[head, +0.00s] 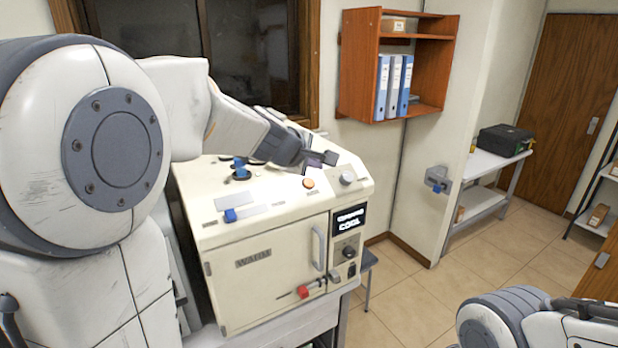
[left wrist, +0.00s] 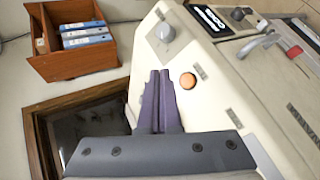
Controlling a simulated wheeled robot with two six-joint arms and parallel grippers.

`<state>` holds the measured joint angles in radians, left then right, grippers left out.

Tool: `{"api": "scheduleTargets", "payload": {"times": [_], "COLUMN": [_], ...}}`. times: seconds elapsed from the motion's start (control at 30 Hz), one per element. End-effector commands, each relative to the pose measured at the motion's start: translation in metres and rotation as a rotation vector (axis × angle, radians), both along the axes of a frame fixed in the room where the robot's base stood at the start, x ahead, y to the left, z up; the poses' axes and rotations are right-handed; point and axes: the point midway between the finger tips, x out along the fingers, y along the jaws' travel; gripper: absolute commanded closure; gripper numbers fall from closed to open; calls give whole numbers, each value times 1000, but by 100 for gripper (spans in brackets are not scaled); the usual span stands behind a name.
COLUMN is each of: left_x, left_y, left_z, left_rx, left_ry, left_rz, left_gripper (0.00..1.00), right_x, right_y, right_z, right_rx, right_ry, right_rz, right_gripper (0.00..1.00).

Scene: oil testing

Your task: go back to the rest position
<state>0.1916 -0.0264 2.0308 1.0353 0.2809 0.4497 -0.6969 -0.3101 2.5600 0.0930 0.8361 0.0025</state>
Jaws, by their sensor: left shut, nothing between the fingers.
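My left gripper (head: 318,160) is over the top right part of the cream testing machine (head: 270,262). In the left wrist view its two purple fingers (left wrist: 158,88) are together with nothing between them. An orange button (head: 308,184) lies just beside the fingertips, and it also shows in the left wrist view (left wrist: 188,81). A grey knob (head: 347,178) is a little to the right. I cannot tell whether the fingers touch the panel. Part of my right arm (head: 530,322) shows at the lower right; its gripper is out of view.
The machine's display (head: 348,220) reads COOL, and its door has a handle (head: 319,248) and a red-tipped lever (head: 304,291) below. An orange-brown wall shelf (head: 420,65) holds blue binders. A side table (head: 485,165) carries a black case (head: 505,140). Tiled floor (head: 400,300) is open to the right.

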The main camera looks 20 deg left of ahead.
Motion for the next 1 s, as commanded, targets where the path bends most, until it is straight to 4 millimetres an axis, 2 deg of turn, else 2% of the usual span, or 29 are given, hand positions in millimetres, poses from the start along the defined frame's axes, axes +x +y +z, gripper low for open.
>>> {"api": "scheduleTargets", "payload": {"times": [0.67,0.77,0.87,0.97,1.0], "left_x": [-1,-9,-31,-71,-91], "left_y": [-3,-28,-74,-128,-148], "left_z": [-3,-15,-40,-75,-90], "left_rx": [4,42,124,246,299], "left_ry": [3,28,77,139,163], "left_rz": [-12,-97,-275,-526,-633], "left_gripper": [100,100,100,100,100], "right_x": [0,0,0,0,0], "right_y": [0,0,0,0,0], "right_z": [-2,-6,-14,-23,-27], "right_rx": [0,0,0,0,0], "right_ry": [0,0,0,0,0], "right_rz": [4,4,3,3,3], "right_gripper": [29,29,29,29,29]}}
